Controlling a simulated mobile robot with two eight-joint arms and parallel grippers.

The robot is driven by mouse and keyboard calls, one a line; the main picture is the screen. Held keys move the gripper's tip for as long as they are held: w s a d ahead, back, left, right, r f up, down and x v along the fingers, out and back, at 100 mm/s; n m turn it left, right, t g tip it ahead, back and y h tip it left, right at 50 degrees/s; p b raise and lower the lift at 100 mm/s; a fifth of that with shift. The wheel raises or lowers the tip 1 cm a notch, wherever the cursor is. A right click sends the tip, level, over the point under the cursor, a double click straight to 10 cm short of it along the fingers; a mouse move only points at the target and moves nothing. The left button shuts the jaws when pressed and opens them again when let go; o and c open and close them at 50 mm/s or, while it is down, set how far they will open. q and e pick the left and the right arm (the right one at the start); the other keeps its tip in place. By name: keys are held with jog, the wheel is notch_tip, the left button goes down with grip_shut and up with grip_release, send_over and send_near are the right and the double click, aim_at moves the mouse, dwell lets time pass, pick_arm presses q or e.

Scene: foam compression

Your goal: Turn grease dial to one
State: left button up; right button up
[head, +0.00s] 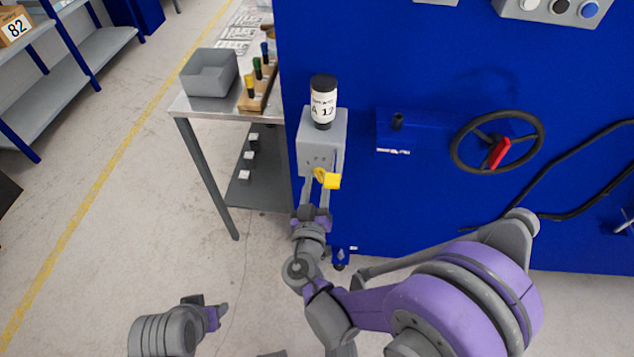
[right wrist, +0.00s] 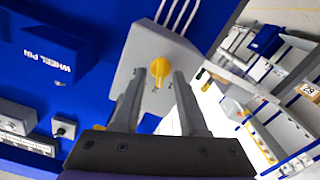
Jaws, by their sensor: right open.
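The grease dial (head: 327,179) is a yellow knob low on the front of a grey box (head: 318,150) fixed to the blue machine. In the right wrist view the dial (right wrist: 160,70) shows on the grey face (right wrist: 150,60), with small dots around it; its setting is not legible. A black-and-white canister (head: 323,103) labelled A 12 stands on the box. My right gripper (head: 316,192) is just below the dial. In the right wrist view, its two fingers (right wrist: 158,85) are apart, one on each side of the dial; contact cannot be told. My left gripper (head: 216,314) is low over the floor, its jaws unclear.
A handwheel (head: 497,142) with a red handle and a black cable (head: 580,185) are on the machine to the right. A metal table (head: 195,107) at left holds a grey bin (head: 209,75) and a block with coloured-top pieces (head: 259,92).

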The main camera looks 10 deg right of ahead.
grip_shut()
jog(key=shift+n, duration=0.3)
jog(key=shift+a+f+n+b, duration=0.1)
jog(key=shift+n+b, duration=0.5)
jog(key=shift+n, duration=3)
grip_release()
